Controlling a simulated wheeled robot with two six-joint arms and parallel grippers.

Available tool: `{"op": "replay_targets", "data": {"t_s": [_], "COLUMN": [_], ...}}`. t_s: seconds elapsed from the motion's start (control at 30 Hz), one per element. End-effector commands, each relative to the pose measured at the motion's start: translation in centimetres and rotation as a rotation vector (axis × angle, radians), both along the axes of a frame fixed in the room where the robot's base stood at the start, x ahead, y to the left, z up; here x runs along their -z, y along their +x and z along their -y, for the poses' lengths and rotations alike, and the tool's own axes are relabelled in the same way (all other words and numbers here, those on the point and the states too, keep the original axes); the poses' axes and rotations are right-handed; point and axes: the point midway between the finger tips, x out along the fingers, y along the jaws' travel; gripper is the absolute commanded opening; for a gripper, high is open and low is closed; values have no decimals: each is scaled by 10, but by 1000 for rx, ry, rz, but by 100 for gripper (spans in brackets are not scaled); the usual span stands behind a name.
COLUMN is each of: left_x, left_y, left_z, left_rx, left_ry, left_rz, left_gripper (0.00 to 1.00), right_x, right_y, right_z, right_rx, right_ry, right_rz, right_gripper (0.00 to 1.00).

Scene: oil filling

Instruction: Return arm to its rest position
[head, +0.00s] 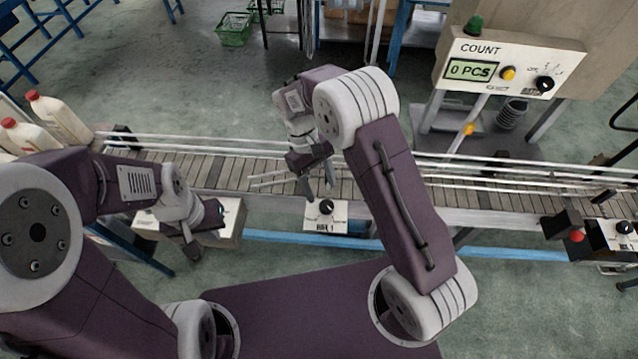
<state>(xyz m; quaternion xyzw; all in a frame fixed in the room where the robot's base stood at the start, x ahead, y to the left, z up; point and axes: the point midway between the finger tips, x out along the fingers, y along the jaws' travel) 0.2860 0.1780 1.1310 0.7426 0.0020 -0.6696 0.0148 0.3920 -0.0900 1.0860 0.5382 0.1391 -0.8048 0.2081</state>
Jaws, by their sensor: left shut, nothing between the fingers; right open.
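My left arm (125,185) comes in from the left, bent, with its forearm pointing right. My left gripper (205,234) is shut and empty, in front of the grey box (229,232) at the near side of the conveyor. My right arm (400,200) reaches up from the bottom and folds over toward the left. My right gripper (318,182) is open and empty. It appears over the conveyor, just above the small dial box (326,218); its height over the belt is hard to tell.
The conveyor (470,198) with metal rails crosses the view. White bottles with red caps (58,118) stand at its left end. A counter panel (505,65) reading 0 PCS stands at upper right. Control boxes (608,235) are at far right. Green baskets (235,28) sit behind.

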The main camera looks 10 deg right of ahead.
Motion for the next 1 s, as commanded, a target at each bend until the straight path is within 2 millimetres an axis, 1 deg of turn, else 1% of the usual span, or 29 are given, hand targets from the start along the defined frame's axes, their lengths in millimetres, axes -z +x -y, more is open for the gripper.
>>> {"op": "replay_targets", "data": {"t_s": [0.03,0.1,0.23,0.73,0.8,0.87,0.9,0.97,1.0], "left_x": [6,7,8,8,17,25,32,44,52], "left_y": [0,0,0,0,0,0,0,0,0], "left_z": [0,0,0,0,0,0,0,0,0], "left_rx": [0,0,0,0,0,0,0,0,0], "left_ry": [0,0,0,0,0,0,0,0,0], "left_rz": [0,0,0,0,0,0,0,0,0], "left_gripper": [0,0,0,0,0,0,0,0,0], "right_x": [-6,-17,-28,-28,-26,-35,-41,-46,-46], "right_y": [4,8,10,10,15,23,21,7,-5], "right_z": [-2,-4,-6,-5,1,9,19,36,48], "right_rx": [0,0,0,2,23,50,75,119,152], "right_ry": [2,1,0,0,6,19,23,29,37], "right_rz": [5,4,1,-1,16,60,77,87,102], "right_gripper": [59,59,59,59,59,59,59,59,59]}}
